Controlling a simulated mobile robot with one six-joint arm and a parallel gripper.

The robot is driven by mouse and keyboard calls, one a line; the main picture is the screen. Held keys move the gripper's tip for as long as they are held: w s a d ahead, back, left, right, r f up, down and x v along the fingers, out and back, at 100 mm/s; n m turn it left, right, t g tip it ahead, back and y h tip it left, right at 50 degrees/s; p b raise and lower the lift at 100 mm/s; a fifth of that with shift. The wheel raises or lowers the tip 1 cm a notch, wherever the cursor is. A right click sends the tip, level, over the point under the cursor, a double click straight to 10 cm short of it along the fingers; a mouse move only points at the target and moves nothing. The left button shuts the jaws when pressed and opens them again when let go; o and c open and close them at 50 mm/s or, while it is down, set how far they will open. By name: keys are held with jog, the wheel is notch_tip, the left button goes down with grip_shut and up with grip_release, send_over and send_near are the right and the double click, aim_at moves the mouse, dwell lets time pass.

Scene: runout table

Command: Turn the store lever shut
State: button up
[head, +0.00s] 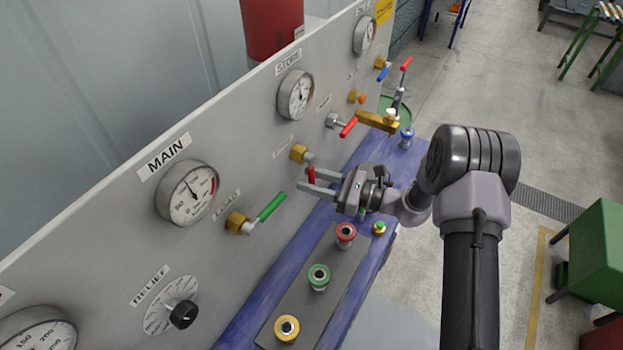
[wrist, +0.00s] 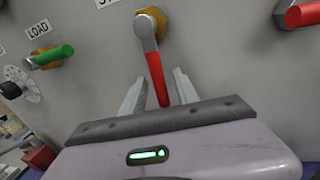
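The store lever (head: 311,176) has a red grip on a grey arm and sits on a brass valve (head: 299,153) on the grey panel. In the wrist view the lever (wrist: 157,78) hangs down from its valve, slightly tilted, its label partly cut off at "S". My gripper (head: 304,180) is at the lever, fingers pointing at the panel. In the wrist view my gripper (wrist: 160,85) is open, one finger on each side of the red grip, with gaps visible on both sides. The lower end of the grip is near the gripper body; contact there cannot be told.
A green load lever (head: 272,206) is to the left, and another red lever (head: 349,126) to the right. Gauges marked MAIN (head: 187,193) and STORE (head: 296,95) are above. Red, green and yellow fittings (head: 319,276) stand on a dark plate on the blue bench below.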

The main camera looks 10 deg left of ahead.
jog(key=shift+a, duration=0.1)
grip_shut()
dwell(1.4)
